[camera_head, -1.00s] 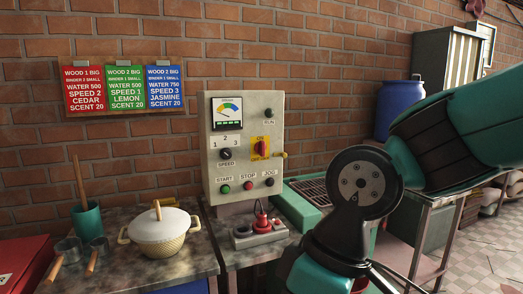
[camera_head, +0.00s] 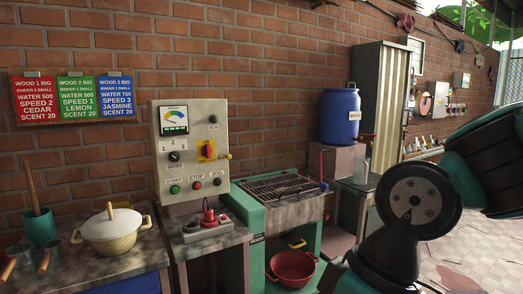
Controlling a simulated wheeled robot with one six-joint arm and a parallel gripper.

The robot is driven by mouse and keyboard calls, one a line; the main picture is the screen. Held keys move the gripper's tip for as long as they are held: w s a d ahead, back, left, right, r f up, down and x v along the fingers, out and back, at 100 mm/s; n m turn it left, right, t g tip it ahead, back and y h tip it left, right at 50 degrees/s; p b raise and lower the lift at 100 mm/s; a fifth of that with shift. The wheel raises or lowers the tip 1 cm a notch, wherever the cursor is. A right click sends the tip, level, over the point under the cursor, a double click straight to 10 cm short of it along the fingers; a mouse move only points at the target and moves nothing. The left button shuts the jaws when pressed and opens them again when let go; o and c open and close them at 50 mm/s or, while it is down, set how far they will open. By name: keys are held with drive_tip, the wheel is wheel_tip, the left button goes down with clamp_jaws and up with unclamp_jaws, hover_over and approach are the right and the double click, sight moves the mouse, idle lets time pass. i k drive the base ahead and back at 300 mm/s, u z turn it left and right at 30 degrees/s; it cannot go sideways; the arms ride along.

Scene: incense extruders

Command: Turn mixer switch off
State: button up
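The mixer control panel (camera_head: 191,145) is a pale box on the brick wall, left of centre. Its power switch (camera_head: 206,150) is a red handle on a yellow plate, and the handle looks upright. The panel also has a gauge, a speed knob (camera_head: 174,156), a green start button (camera_head: 174,189), a red stop button (camera_head: 197,185) and a black jog button. My arm fills the right side of the view, apart from the panel. My gripper is not in view.
A bench with a lidded pot (camera_head: 113,236) stands at the left. A red-handled device (camera_head: 209,222) sits below the panel. A green machine with a grate (camera_head: 279,188) is to its right, with a red bowl (camera_head: 292,267) beneath. A blue barrel (camera_head: 340,118) stands behind.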

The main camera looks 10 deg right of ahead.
sight(207, 150)
drive_tip(key=z, duration=0.25)
drive_tip(key=k, duration=0.55)
drive_tip(key=u, duration=0.65)
drive_tip(key=i, duration=0.65)
drive_tip(key=u, duration=0.55)
drive_tip(key=i, duration=0.7)
drive_tip(key=z, duration=0.85)
drive_tip(key=i, duration=0.65)
drive_tip(key=z, duration=0.7)
